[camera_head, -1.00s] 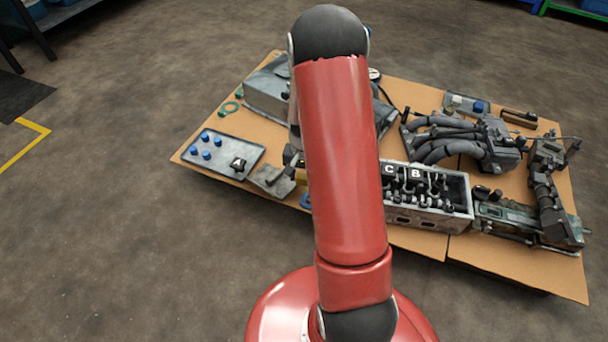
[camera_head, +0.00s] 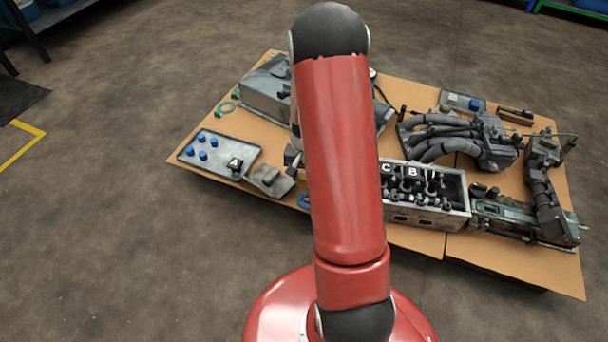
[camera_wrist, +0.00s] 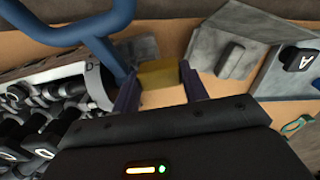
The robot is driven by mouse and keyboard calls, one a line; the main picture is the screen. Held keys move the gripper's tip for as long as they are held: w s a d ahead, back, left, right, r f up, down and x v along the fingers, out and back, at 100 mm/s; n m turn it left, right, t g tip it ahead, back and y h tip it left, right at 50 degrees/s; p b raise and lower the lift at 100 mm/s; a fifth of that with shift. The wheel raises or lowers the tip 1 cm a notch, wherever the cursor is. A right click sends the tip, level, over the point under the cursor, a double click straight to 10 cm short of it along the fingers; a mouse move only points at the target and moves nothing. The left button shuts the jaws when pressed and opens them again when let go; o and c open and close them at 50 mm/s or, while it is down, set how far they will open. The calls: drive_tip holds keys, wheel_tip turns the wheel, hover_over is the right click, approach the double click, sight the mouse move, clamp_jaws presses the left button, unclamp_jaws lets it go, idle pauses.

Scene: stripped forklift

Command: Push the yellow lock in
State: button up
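The yellow lock (camera_wrist: 158,76) is a small yellow block at the top middle of the wrist view, above tan cardboard. My gripper (camera_wrist: 159,85) has its two dark blue fingers spread apart, one at each side of the lock. The lock shows between the fingertips; whether they touch it is not clear. A blue bar with a branch (camera_wrist: 100,25) runs just left of the lock, beside a rounded metal end of an engine part.
A grey metal piece with a black knob (camera_wrist: 228,60) and a tray marked A (camera_wrist: 290,75) lie to the right in the wrist view. The open engine block (camera_head: 427,215) with parts marked C and B stands to the left there. Bare cardboard (camera_head: 420,243) lies in front of it.

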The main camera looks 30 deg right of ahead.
drive_tip(key=r+p, duration=0.1)
drive_tip(key=r, duration=0.1)
drive_tip(key=r+p, duration=0.2)
drive_tip(key=r, duration=0.1)
drive_tip(key=r+p, duration=0.2)
drive_tip(key=shift+s+d+r, duration=0.15)
drive_tip(key=shift+d+r, duration=0.05)
drive_tip(key=shift+d, duration=0.05)
drive_tip(key=shift+a+r+p, duration=0.1)
drive_tip(key=shift+r+p, duration=0.25)
drive_tip(key=shift+r, duration=0.05)
drive_tip(key=shift+a, duration=0.15)
